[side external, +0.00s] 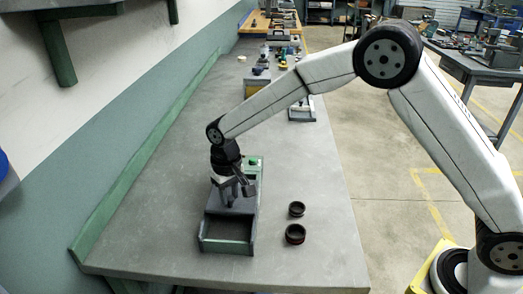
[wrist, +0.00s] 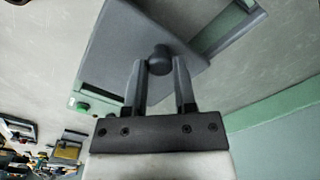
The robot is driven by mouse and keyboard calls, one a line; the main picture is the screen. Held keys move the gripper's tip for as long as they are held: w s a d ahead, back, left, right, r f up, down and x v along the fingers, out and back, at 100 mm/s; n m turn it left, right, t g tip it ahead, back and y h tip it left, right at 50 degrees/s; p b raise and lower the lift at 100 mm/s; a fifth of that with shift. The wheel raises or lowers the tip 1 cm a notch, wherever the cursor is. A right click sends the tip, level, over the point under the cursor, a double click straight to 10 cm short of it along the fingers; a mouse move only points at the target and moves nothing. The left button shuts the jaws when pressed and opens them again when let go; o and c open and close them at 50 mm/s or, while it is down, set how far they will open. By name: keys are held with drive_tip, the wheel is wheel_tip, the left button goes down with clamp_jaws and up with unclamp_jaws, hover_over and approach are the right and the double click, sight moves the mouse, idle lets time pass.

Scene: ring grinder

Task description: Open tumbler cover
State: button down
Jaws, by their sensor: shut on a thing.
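The ring grinder (side external: 252,190) is a grey box on the bench with green sides. In the wrist view its grey cover (wrist: 120,45) is a flat plate with a dark round knob (wrist: 159,58). My gripper (wrist: 161,66) has one finger on each side of the knob and is shut on it. In the side view my gripper (side external: 232,192) points down at the grinder and hides much of the cover. I cannot tell from these views whether the cover is raised.
An open tray (side external: 226,233) is at the grinder's front and looks empty. Two dark rings, a far one (side external: 296,209) and a near one (side external: 295,234), lie to its right. A green button (wrist: 83,107) is on the grinder. Other equipment stands farther back; the bench left of the grinder is clear.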

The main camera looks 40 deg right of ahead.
drive_tip(key=s+a, duration=0.4)
drive_tip(key=shift+s+a, duration=0.25)
drive_tip(key=shift+a, duration=0.05)
drive_tip(key=shift+c, duration=2.1)
unclamp_jaws()
drive_tip(key=shift+r, duration=0.1)
wheel_tip(320, 180, up, 8)
drive_tip(key=shift+d, duration=0.15)
